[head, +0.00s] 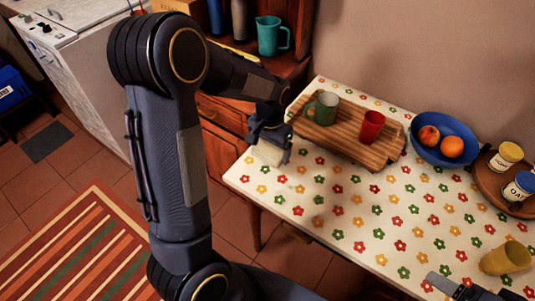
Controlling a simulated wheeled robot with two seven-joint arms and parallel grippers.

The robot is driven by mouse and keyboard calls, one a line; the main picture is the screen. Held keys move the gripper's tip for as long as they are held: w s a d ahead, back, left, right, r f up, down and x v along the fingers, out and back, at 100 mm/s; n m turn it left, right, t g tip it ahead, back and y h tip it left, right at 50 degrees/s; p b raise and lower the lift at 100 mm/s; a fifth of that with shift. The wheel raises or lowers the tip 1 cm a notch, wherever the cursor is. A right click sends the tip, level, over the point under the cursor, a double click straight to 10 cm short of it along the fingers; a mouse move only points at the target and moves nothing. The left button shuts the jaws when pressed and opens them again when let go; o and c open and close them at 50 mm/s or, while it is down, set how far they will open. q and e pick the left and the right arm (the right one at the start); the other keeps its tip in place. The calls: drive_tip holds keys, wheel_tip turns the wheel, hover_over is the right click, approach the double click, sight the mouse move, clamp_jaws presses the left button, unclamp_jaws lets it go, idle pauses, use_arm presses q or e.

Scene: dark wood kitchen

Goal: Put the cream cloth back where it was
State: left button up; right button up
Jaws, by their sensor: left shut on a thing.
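The cream cloth (267,153) is a small pale patch at the left edge of the flower-patterned table (330,222), just below my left gripper (268,140). My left gripper is shut on the cloth and hides part of it. I cannot tell whether the cloth touches the table top. Part of my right gripper (462,289) shows at the bottom right edge, near the yellow mug (506,258); its jaws are not clear.
A wooden board (345,143) holds a green mug (322,108) and a red cup (371,127). A blue bowl (442,138) of fruit and a round tray (485,176) with jars stand right. The table's middle and front are clear. A wooden cabinet (222,125) stands behind.

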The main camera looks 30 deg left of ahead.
sight(268, 155)
use_arm(q)
drive_tip(key=shift+w+a+f, duration=0.4)
drive_tip(key=shift+a+f, duration=0.1)
drive_tip(key=shift+f, duration=0.3)
drive_tip(key=f, duration=0.3)
drive_tip(key=shift+w+a+f, duration=0.15)
drive_tip(key=shift+w+f, duration=0.05)
drive_tip(key=shift+f, duration=0.1)
drive_tip(key=shift+f, duration=0.1)
drive_tip(key=shift+f+b, duration=0.15)
drive_tip(key=shift+b, duration=0.15)
drive_tip(key=o, duration=0.7)
drive_tip(key=shift+r, duration=0.2)
